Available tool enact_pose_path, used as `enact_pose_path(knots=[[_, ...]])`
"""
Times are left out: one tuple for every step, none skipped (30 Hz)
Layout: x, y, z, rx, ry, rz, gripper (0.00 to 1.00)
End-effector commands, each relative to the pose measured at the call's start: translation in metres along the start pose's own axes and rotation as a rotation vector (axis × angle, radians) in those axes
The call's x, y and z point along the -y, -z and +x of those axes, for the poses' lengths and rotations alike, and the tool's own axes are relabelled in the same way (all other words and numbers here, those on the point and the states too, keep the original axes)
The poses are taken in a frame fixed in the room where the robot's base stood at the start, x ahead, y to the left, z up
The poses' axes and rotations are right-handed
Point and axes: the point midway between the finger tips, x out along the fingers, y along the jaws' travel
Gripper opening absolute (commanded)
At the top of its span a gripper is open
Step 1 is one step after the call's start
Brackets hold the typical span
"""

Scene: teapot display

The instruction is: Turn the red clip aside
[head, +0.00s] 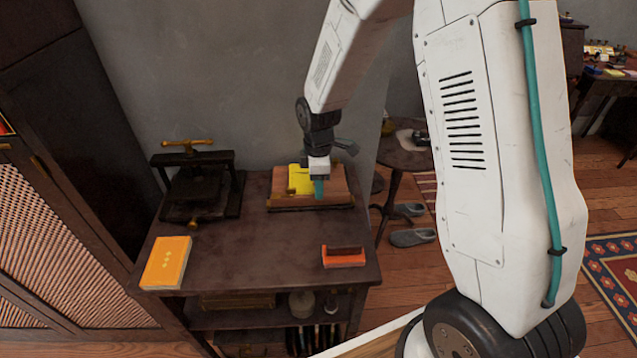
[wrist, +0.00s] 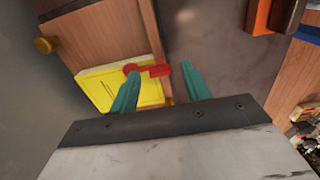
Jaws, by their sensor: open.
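The red clip (wrist: 159,70) shows in the wrist view, lying across the strip along the edge of a wooden frame (wrist: 112,30). In the head view my gripper (head: 319,188) points down at the wooden frame (head: 337,184) on the table, over the yellow panel (head: 296,180). The clip cannot be made out there.
The dark table (head: 250,250) also holds a black press (head: 199,190) at the back left, a yellow book (head: 166,262) at the front left and an orange block (head: 343,258) at the front right. The middle of the tabletop is clear. A wall stands behind.

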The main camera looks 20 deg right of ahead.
Motion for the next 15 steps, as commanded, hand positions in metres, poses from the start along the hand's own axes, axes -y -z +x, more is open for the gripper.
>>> enact_pose_path(knots=[[0.0002, -0.0001, 0.0025, 0.0, 0.001, 0.0, 0.47], [0.0002, -0.0001, 0.0034, 0.0, 0.001, 0.0, 0.47], [0.0002, -0.0001, 0.0041, 0.0, 0.001, 0.0, 0.47], [0.0002, -0.0001, 0.0044, 0.0, 0.001, 0.0, 0.47], [0.0002, -0.0001, 0.0044, 0.0, 0.0, 0.0, 0.47], [0.0002, -0.0001, 0.0044, 0.0, 0.0, 0.0, 0.47], [0.0002, -0.0001, 0.0043, 0.0, 0.0, 0.0, 0.47], [0.0002, -0.0001, 0.0042, 0.0, 0.0, 0.0, 0.47], [0.0002, -0.0001, 0.0042, 0.0, 0.0, 0.001, 0.47], [0.0002, -0.0001, 0.0041, 0.0, 0.0, 0.001, 0.42], [0.0002, -0.0001, 0.0041, 0.0, 0.0, 0.001, 0.33], [0.0002, -0.0001, 0.0041, 0.0, 0.0, 0.001, 0.22], [0.0002, -0.0001, 0.0041, 0.0, 0.0, 0.001, 0.14], [0.0002, -0.0001, 0.0041, 0.0, 0.0, 0.001, 0.06], [0.0001, -0.0001, 0.004, 0.0, 0.0, 0.001, 0.02]])
